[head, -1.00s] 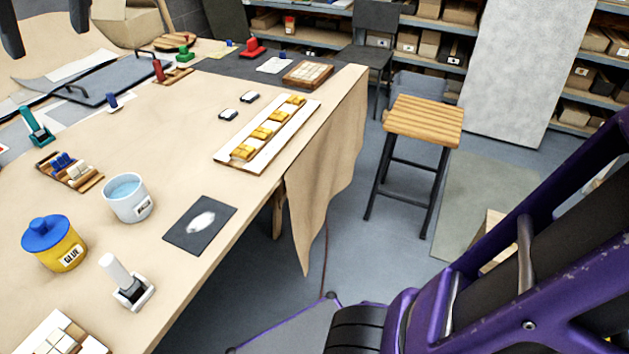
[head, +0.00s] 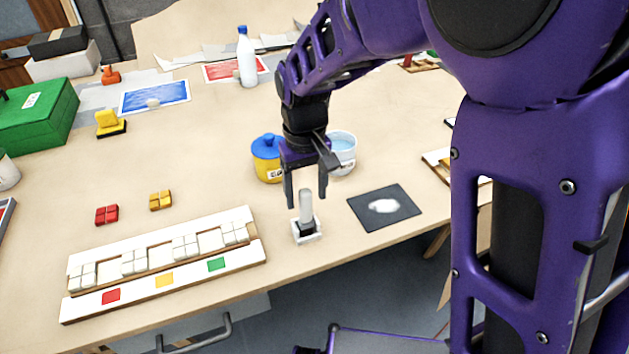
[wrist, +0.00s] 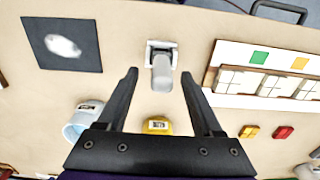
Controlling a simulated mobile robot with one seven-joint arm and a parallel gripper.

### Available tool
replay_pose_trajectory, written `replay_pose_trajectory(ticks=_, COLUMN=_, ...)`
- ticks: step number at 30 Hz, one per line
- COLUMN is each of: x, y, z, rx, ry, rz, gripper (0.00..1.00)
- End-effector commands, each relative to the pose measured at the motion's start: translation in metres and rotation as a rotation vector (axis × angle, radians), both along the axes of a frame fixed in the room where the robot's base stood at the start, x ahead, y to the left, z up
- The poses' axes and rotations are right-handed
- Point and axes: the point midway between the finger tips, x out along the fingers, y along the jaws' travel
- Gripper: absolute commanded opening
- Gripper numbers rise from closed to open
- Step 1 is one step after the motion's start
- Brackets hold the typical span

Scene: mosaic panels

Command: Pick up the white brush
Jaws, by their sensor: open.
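The white brush (head: 306,206) stands upright, its white handle up and its dark lower part in a small white holder (head: 308,236) near the table's front edge. My gripper (head: 306,201) is open, with its fingers pointing down around or just above the handle in the head view. In the wrist view the white brush (wrist: 162,72) lies ahead, between the lines of my two open fingers (wrist: 161,72). Nothing is held. I cannot tell exactly how far the fingertips are from the handle.
A blue-lidded yellow glue pot (head: 268,160) and a pale water cup (head: 343,151) stand just behind my gripper. A dark square with a white patch (head: 384,208) lies to the right. A white tile panel (head: 160,262) lies to the left, beside red tiles (head: 107,215) and yellow tiles (head: 160,200).

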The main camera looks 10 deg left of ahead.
Motion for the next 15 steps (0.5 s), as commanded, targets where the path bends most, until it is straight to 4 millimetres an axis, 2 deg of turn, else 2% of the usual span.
replay_pose_trajectory(ticks=9, x=-0.001, y=0.002, z=-0.043, rx=-0.002, ry=0.003, rz=-0.001, gripper=0.68)
replay_pose_trajectory(ticks=15, x=-0.001, y=0.002, z=-0.052, rx=-0.001, ry=0.001, rz=-0.001, gripper=0.68)
